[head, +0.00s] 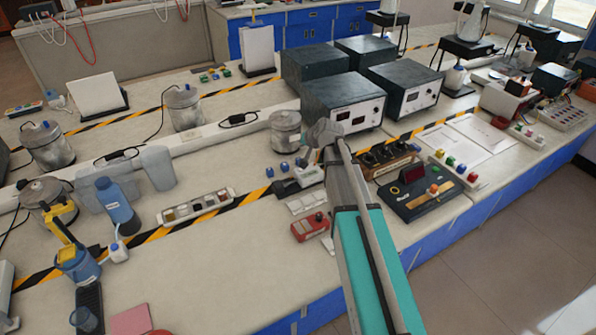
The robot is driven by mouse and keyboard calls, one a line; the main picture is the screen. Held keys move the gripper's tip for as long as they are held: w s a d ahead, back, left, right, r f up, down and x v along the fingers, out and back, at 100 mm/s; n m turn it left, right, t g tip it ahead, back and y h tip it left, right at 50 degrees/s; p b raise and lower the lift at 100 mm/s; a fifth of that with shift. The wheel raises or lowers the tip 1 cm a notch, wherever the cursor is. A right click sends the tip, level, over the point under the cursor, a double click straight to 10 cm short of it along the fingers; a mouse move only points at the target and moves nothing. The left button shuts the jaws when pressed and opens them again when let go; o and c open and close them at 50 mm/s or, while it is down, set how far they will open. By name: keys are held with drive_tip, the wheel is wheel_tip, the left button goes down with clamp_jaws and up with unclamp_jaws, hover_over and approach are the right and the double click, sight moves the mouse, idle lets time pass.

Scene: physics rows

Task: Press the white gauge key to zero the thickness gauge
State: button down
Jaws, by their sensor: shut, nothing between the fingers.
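My arm reaches from the lower right toward the middle of the bench. My gripper (322,133) is at its far end, small in the picture and shut with nothing in it. A low pale strip (197,207) with several dark and light squares lies further left. I cannot tell for sure which piece is the white gauge key; my arm may hide part of the area.
A red box (311,227) lies left of my arm. A dark panel (424,192) with a red display and a row of coloured buttons (454,168) are to the right. Dark instrument boxes (343,100) and a metal pot (285,130) stand behind.

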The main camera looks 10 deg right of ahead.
sight(301, 170)
drive_tip(key=shift+f, duration=0.2)
wheel_tip(301, 170, down, 8)
drive_tip(key=b, duration=0.8)
drive_tip(key=shift+f+b, duration=0.25)
drive_tip(key=shift+b, duration=0.15)
drive_tip(key=shift+f, duration=0.15)
idle(1.4)
drive_tip(key=shift+w+f+b, duration=0.1)
drive_tip(key=shift+f+b, duration=0.15)
drive_tip(key=shift+b, duration=0.15)
drive_tip(key=shift+f+b, duration=0.35)
idle(0.8)
drive_tip(key=shift+r, duration=0.1)
drive_tip(key=shift+r+p, duration=0.7)
drive_tip(key=shift+p, duration=0.1)
drive_tip(key=shift+r+p, duration=2.5)
drive_tip(key=shift+r, duration=0.05)
